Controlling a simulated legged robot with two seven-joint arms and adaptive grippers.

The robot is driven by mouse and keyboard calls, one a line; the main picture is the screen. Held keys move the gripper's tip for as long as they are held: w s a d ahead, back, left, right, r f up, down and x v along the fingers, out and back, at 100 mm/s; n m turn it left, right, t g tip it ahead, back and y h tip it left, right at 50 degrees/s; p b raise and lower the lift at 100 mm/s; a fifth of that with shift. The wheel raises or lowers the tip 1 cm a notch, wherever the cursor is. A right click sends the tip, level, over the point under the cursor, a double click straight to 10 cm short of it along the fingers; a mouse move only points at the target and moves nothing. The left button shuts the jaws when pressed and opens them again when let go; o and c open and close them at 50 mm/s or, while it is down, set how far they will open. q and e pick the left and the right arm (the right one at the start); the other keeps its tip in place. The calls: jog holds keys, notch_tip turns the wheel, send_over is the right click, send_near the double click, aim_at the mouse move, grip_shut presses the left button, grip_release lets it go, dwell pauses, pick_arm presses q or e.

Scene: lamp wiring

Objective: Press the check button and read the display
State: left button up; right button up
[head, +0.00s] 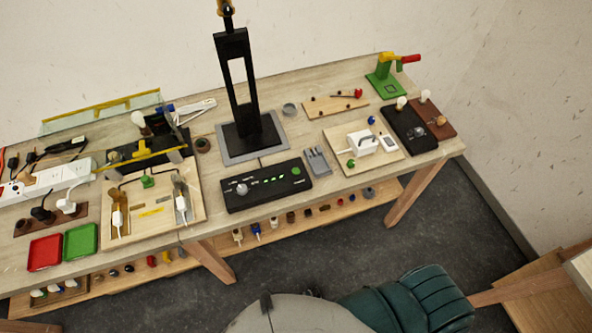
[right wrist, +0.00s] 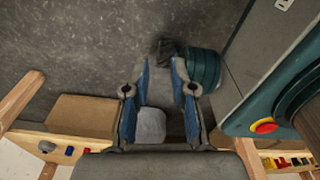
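A black control box (head: 266,187) lies on the workbench near its front edge, in front of the black lamp stand (head: 240,95). Its top has a pale knob (head: 242,189) on the left, a small display with lit green marks (head: 274,179) in the middle and a round green button (head: 296,171) on the right. The green marks are too small to read. My right gripper (right wrist: 162,75) shows in the right wrist view, fingers apart, pointing over the floor and away from the box. A pale grey shape shows between the fingers; I cannot tell whether it touches them. My left gripper is not in view.
A grey slotted holder (head: 317,161) stands right of the box. A wooden board with a white device (head: 361,144) is farther right. A wiring board (head: 154,210) lies to the left, with red (head: 45,252) and green (head: 81,241) trays beyond. A lower shelf (head: 290,220) carries several small parts.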

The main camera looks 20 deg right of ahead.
grip_shut()
dwell(0.9)
jog(key=shift+d, duration=0.1)
